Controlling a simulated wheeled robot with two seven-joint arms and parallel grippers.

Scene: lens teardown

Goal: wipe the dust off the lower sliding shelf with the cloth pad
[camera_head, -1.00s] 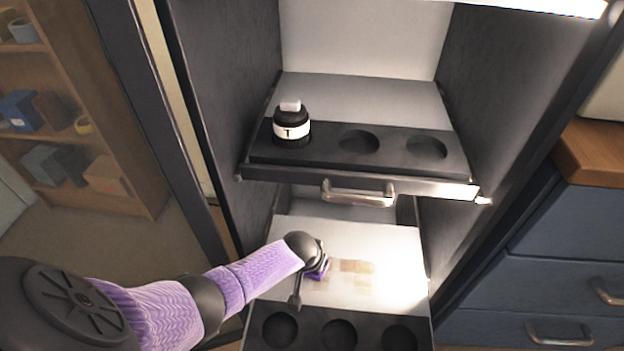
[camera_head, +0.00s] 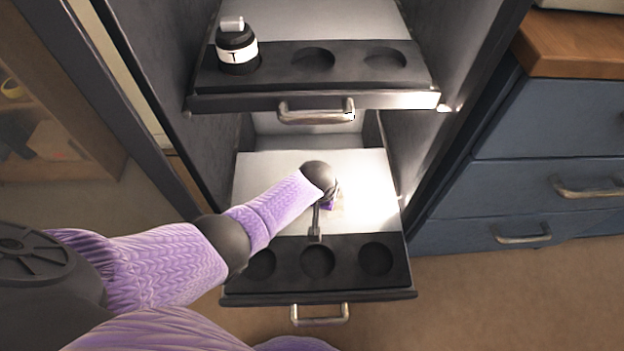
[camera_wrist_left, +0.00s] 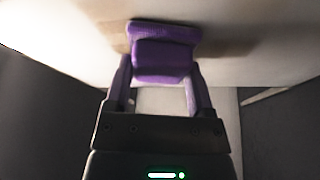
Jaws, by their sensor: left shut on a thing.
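The lower sliding shelf (camera_head: 262,180) is pulled out, with a white surface at the back and a dark strip with three round recesses at the front. My left gripper (camera_head: 329,204) is over the white surface, shut on the purple cloth pad (camera_wrist_left: 163,50). The pad is at the shelf surface in the left wrist view; a small purple part of it shows in the head view. Brownish dust (camera_wrist_left: 105,40) shows on both sides of the pad in the wrist view. In the head view my arm and gripper hide most of the dust. My right gripper is not in view.
The upper shelf (camera_head: 300,100) with its metal handle overhangs behind. A black bottle with a white label (camera_head: 237,48) stands at its left. Dark cabinet walls flank the shelves. Blue drawers (camera_head: 530,190) stand at the right.

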